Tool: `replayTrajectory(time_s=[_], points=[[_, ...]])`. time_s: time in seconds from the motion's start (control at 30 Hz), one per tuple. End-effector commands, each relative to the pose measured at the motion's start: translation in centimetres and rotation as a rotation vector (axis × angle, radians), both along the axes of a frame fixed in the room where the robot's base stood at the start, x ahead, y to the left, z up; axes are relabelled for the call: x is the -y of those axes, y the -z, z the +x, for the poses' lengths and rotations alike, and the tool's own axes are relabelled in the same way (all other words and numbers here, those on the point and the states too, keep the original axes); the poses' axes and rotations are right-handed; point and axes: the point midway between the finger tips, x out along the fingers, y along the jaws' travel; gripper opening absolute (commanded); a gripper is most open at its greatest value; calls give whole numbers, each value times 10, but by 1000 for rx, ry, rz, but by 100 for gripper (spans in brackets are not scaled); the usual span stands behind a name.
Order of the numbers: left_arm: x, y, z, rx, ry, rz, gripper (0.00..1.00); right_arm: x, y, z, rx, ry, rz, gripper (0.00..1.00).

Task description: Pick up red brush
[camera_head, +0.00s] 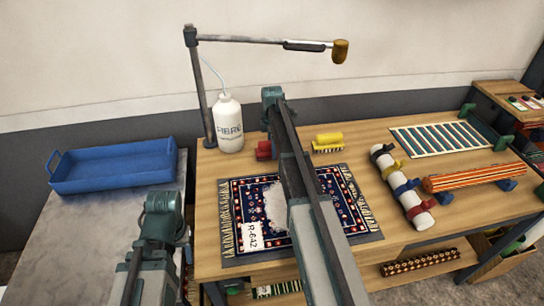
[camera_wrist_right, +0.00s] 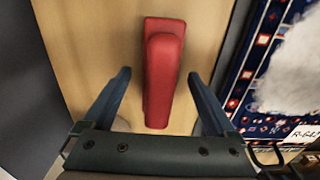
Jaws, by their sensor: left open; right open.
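The red brush (camera_head: 264,151) lies on the wooden table, left of centre, just behind the patterned rug (camera_head: 235,262). My right arm hides part of it in the head view. In the right wrist view the red brush (camera_wrist_right: 163,70) lies lengthwise between the two fingers of my right gripper (camera_wrist_right: 160,77). That gripper is open, with a gap on each side of the brush. In the head view my right gripper's fingers are hidden. My left gripper (camera_head: 160,222) is low at the left, by the grey bench, away from the brush; its fingers are hard to make out.
A yellow brush (camera_head: 328,139) lies right of my right arm. A white bottle (camera_head: 229,124) and lamp post (camera_head: 198,90) stand left of the red brush. A blue tray (camera_head: 113,166) sits on the grey bench. Rolled rugs (camera_head: 467,178) lie on the right.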

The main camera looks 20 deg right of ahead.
Motion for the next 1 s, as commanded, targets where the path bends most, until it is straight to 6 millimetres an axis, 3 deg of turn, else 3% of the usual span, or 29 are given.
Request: replayTrajectory(time_s=[0.07, 0.33, 0.83, 1.0], points=[[0, 12, 0, 0, 0, 0, 50, 0, 12, 0, 0, 0, 0, 91], [0, 11, 0, 0, 0, 0, 50, 0, 11, 0, 0, 0, 0, 91], [0, 11, 0, 0, 0, 0, 50, 0, 11, 0, 0, 0, 0, 3], [0, 11, 0, 0, 0, 0, 50, 0, 11, 0, 0, 0, 0, 0]])
